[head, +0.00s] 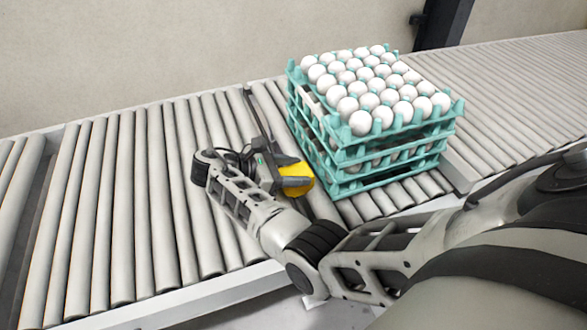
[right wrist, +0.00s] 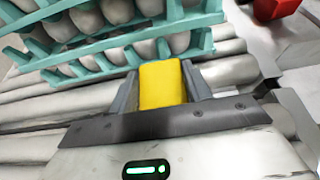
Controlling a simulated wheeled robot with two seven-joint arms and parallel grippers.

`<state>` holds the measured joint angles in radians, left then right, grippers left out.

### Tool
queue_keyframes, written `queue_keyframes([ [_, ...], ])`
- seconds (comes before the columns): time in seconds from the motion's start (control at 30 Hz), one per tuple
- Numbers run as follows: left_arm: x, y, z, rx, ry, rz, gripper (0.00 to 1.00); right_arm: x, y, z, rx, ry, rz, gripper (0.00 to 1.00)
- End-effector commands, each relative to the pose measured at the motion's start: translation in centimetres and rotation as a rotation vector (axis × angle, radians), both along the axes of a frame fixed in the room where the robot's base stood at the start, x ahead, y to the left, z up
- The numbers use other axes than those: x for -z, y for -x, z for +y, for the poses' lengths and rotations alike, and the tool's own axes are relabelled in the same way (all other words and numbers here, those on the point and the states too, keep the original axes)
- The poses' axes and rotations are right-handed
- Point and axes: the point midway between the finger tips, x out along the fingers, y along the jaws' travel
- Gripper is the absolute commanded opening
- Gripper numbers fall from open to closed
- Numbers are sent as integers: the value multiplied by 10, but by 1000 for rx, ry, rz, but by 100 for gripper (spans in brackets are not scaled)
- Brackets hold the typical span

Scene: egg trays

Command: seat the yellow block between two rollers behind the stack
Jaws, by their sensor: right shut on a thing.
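The yellow block (head: 297,179) is in the jaws of my right gripper (head: 298,181), at the left side of the egg stack in the head view. In the right wrist view the yellow block (right wrist: 162,84) sits between the two grey fingers of my right gripper (right wrist: 160,88). The stack of teal trays (head: 372,155) with white eggs (head: 375,82) on top stands on the rollers (head: 150,200). The block is close beside the stack; whether it touches the rollers or the stack I cannot tell. My left gripper is not in view.
The roller conveyor runs across the view, with clear rollers left and right of the stack. A metal side rail (head: 150,303) edges it at the front. A red object (right wrist: 274,8) shows in the right wrist view. A dark post (head: 443,24) stands behind.

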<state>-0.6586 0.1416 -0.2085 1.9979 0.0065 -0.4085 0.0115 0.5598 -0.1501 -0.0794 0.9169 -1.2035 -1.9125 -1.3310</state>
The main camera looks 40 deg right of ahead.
Motion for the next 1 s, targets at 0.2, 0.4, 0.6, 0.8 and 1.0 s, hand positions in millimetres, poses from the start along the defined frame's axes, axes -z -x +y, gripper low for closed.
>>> queue_keyframes([
  [0.2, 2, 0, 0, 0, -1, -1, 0, 3, -1, 0, 0, 2, -3, 18],
  [0.4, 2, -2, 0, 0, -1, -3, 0, 3, -1, 0, 0, 2, -3, 74],
  [0.6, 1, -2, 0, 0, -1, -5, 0, 4, 0, 0, 0, -1, 0, 74],
  [0.8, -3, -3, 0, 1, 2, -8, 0, 1, -2, 7, -1, -2, -2, 74],
  [1.0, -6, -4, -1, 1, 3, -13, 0, -15, -12, 43, -4, -3, -2, 74],
])
